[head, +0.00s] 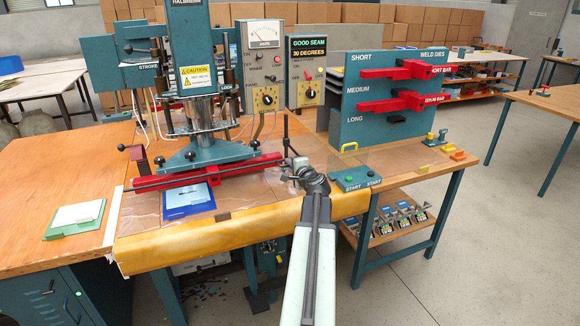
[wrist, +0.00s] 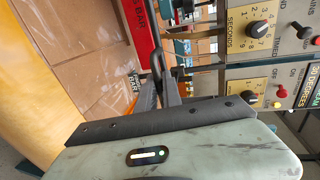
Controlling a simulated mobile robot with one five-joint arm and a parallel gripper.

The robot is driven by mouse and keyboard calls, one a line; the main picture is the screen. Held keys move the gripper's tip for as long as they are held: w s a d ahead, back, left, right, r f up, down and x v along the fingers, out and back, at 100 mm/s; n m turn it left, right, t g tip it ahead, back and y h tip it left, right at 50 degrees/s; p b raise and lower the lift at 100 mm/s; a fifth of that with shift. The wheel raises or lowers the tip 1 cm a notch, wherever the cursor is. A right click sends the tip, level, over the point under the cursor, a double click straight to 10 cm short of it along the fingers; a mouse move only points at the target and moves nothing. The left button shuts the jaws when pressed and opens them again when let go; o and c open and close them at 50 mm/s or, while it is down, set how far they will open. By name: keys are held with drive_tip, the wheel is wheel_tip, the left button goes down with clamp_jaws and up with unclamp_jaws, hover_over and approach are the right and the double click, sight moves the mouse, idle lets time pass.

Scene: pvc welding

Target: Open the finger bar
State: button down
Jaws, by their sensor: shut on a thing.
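The finger bar (head: 150,187) is a thin dark rod lying along the front of the red bar (head: 240,164) on the welding press. At its right end a dark upright handle (head: 285,132) rises beside my gripper (head: 292,166). In the wrist view the dark rod of the finger bar (wrist: 155,35) runs down between my gripper's fingertips (wrist: 163,84), and the gripper is shut on it. The red bar (wrist: 142,35) lies just left of the rod there. My gripper partly hides the bar's right end in the head view.
The press head (head: 196,95) stands over the red bar. A blue sheet (head: 188,199) lies under clear film in front. Control boxes (head: 264,65) stand behind my gripper. The die rack (head: 385,130) and START button box (head: 356,179) are to the right.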

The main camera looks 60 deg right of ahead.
wheel_tip(320, 180, up, 9)
drive_tip(key=p, duration=0.6)
drive_tip(key=shift+w+p, duration=0.1)
drive_tip(key=shift+p, duration=0.25)
drive_tip(key=shift+f, duration=0.15)
drive_tip(key=c, duration=1.5)
unclamp_jaws()
drive_tip(key=p+v, duration=0.1)
drive_tip(key=v, duration=0.7)
drive_tip(key=shift+w+f, duration=0.1)
